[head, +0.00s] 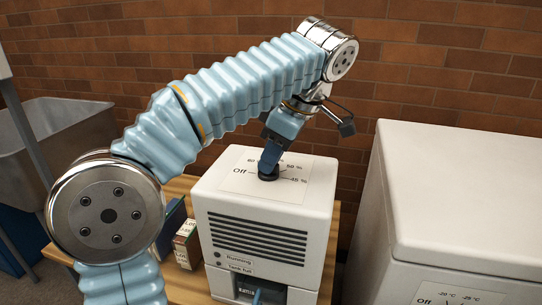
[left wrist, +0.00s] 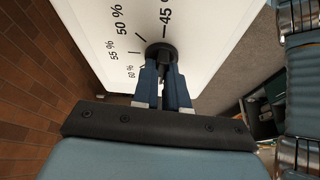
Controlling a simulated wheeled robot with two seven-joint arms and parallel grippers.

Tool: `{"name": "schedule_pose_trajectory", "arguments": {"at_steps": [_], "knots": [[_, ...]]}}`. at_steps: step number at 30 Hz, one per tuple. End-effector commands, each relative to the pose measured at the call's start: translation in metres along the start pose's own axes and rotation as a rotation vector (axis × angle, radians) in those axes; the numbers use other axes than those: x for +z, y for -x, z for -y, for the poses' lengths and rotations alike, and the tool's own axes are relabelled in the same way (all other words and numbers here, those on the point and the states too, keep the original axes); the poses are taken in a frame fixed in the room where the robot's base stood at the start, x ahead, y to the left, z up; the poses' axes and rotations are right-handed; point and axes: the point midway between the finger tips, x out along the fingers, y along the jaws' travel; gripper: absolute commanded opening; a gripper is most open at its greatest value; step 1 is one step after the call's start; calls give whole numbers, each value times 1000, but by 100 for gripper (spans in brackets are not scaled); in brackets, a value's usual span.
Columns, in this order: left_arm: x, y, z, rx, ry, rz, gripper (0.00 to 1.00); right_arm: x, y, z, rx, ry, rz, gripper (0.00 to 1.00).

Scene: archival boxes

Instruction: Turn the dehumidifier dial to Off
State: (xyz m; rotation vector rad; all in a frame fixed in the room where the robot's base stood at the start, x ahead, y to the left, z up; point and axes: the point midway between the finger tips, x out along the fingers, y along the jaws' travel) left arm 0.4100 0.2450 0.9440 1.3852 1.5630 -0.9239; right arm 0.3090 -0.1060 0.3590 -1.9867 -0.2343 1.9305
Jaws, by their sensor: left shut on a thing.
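The dehumidifier (head: 265,225) is a white box on a wooden table, with a dark louvred front. Its round black dial (head: 268,172) sits on the top panel, among the marks Off, 60 %, 50 % and 45 %. The left wrist view also shows the dial (left wrist: 161,49) and the 55 % mark; Off is not seen there. My left gripper (head: 270,157) reaches down from above and is shut on the dial's raised grip. Its two blue fingers (left wrist: 162,75) close on it from both sides. I cannot tell which mark the dial points to. My right gripper is out of view.
A white chest freezer (head: 460,200) with its own dial panel stands at the right. Books or small boxes (head: 187,243) stand left of the dehumidifier. A grey bin (head: 65,130) is at the far left. A brick wall closes the back.

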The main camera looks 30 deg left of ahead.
Motion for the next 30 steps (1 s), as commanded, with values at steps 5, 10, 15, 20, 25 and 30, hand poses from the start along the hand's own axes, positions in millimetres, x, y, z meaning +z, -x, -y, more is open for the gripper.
{"name": "schedule_pose_trajectory", "arguments": {"at_steps": [5, 10, 15, 20, 25, 30], "knots": [[1, 1, -1, -23, 65, 1, 0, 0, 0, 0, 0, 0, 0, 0], [1, 1, -1, -40, 102, 1, 0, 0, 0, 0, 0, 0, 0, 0], [0, 0, -1, -47, 119, 2, 0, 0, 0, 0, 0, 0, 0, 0], [0, 0, -1, -49, 122, 2, 0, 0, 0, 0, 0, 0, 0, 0], [0, 0, -1, -49, 122, 2, 0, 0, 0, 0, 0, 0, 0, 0], [0, 0, -1, -49, 121, 2, 31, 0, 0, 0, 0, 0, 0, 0]]}}
